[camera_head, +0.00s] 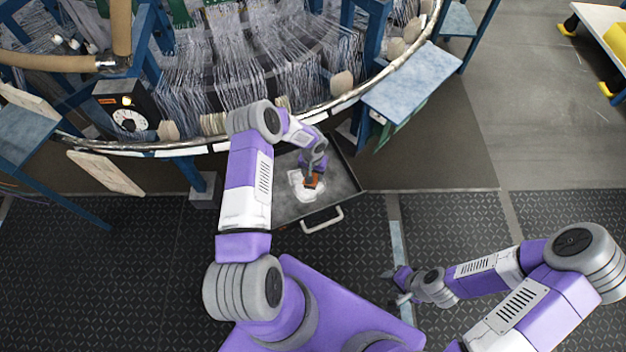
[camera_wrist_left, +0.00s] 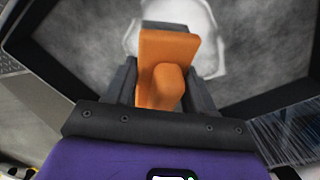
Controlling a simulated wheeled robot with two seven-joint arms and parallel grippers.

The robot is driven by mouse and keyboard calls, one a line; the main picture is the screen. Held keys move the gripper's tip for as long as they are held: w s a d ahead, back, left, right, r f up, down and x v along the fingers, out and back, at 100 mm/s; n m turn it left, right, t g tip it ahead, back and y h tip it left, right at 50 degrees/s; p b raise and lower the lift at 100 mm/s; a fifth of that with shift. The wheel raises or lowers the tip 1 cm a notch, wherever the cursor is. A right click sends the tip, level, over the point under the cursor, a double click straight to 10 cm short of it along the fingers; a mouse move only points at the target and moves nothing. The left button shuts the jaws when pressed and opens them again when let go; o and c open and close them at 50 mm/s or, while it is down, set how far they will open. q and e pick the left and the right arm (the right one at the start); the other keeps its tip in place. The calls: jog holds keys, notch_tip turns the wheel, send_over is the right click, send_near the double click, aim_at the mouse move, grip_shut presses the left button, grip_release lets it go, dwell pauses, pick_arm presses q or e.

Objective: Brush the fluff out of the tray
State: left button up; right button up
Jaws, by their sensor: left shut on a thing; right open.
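A dark metal tray (camera_head: 345,182) with a pale handle (camera_head: 322,220) at its front sits under the loom's rim. Grey-white fluff covers its floor, with a whiter patch (camera_head: 300,191) near the middle. My left gripper (camera_head: 313,178) is inside the tray, shut on an orange brush (camera_head: 311,183). In the left wrist view the brush (camera_wrist_left: 168,60) stands between the fingers, and the fluff (camera_wrist_left: 262,50) and white patch (camera_wrist_left: 205,22) lie beyond it. The brush's lower end is hidden, so contact is unclear. My right gripper (camera_head: 393,286) is open and empty above the floor mat, right of the tray.
The circular loom (camera_head: 240,60) with its many threads rises behind the tray. Its blue legs and a blue-grey step plate (camera_head: 412,80) stand nearby. The dark textured floor (camera_head: 120,270) in front is clear. A white table with yellow parts (camera_head: 610,40) is far right.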

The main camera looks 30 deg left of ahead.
pick_arm(q)
jog(key=shift+w+a+r, duration=0.1)
jog(key=shift+w+a, duration=0.4)
jog(key=shift+w, duration=0.3)
jog(key=shift+w+a, duration=0.45)
jog(key=shift+w, duration=0.3)
jog(key=shift+w+a+r, duration=0.1)
jog(key=shift+w+a, duration=0.4)
jog(key=shift+w, duration=0.3)
jog(key=shift+s+a, duration=0.5)
jog(key=shift+a, duration=0.35)
jog(key=shift+s+d+r+p, duration=0.3)
jog(key=shift+s+d+p, duration=0.2)
jog(key=shift+s+p, duration=0.55)
jog(key=shift+s+d+f+p, duration=0.1)
jog(key=shift+s+d+p, duration=0.45)
jog(key=shift+p, duration=0.25)
jog(key=shift+s+d+p, duration=0.3)
jog(key=shift+s+p, duration=0.2)
jog(key=shift+s, duration=0.1)
jog(key=shift+s+d+p, duration=0.3)
jog(key=shift+s+p, duration=0.2)
jog(key=shift+s, duration=0.05)
jog(key=shift+s+d+p, duration=0.35)
jog(key=shift+s+d, duration=0.05)
jog(key=shift+s, duration=0.25)
